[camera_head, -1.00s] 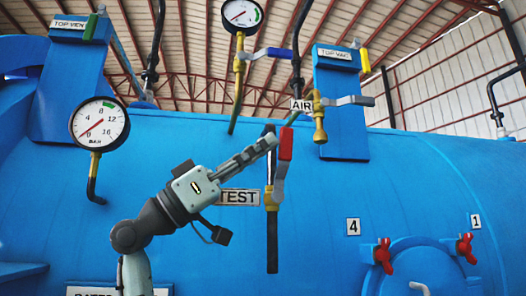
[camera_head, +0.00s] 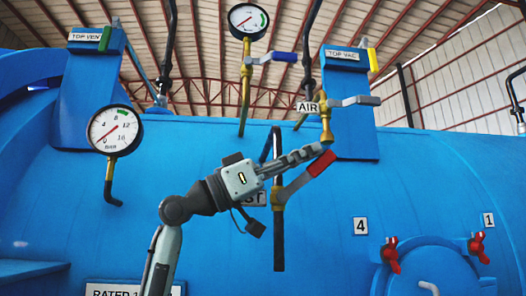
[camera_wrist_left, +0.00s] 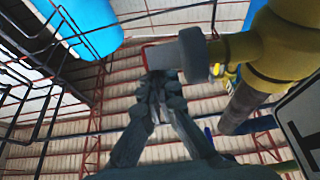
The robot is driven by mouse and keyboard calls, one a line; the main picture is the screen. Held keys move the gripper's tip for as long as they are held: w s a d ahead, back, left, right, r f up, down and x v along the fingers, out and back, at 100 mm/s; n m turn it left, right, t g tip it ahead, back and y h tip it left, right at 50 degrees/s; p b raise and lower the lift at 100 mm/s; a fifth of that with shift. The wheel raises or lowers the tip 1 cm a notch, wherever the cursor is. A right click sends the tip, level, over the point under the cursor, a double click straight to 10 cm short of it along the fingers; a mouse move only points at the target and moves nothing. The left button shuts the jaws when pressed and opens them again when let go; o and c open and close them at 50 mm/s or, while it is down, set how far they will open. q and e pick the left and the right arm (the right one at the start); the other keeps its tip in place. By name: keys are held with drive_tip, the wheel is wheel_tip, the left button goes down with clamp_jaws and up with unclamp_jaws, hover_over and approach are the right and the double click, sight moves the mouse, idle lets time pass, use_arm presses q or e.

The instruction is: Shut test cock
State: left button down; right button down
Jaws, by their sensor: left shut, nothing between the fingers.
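The test cock (camera_head: 279,195) has a brass body on a dark vertical pipe on the blue vessel. Its grey lever with a red grip (camera_head: 321,164) slants up and to the right. My left gripper (camera_head: 324,148) is shut and empty, its tips just above and beside the red grip; I cannot tell whether they touch it. The TEST label (camera_head: 254,199) is partly hidden by my gripper. My right gripper is not in view.
The AIR valve (camera_head: 326,119) with a grey lever is just above my fingertips. A pressure gauge (camera_head: 115,131) is on the left, and another gauge (camera_head: 248,20) with a blue-handled valve (camera_head: 270,57) is above. A round hatch with red clamps (camera_head: 391,254) is at the lower right.

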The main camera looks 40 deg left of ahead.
sight(306, 170)
use_arm(q)
drive_tip(key=shift+w+d+f+g, duration=0.3)
drive_tip(key=shift+w+d, duration=0.05)
drive_tip(key=shift+d, duration=0.05)
drive_tip(key=shift+w+d+f, duration=0.35)
drive_tip(key=shift+w+f, duration=0.1)
drive_tip(key=shift+f, duration=0.1)
drive_tip(key=shift+w+f, duration=0.1)
drive_tip(key=shift+f, duration=0.05)
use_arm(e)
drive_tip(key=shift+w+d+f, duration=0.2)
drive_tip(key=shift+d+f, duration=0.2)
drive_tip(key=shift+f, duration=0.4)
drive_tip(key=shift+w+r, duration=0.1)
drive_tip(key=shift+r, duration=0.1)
use_arm(q)
drive_tip(key=shift+d+r+p, duration=0.1)
drive_tip(key=shift+r+p, duration=0.1)
drive_tip(key=shift+p, duration=0.1)
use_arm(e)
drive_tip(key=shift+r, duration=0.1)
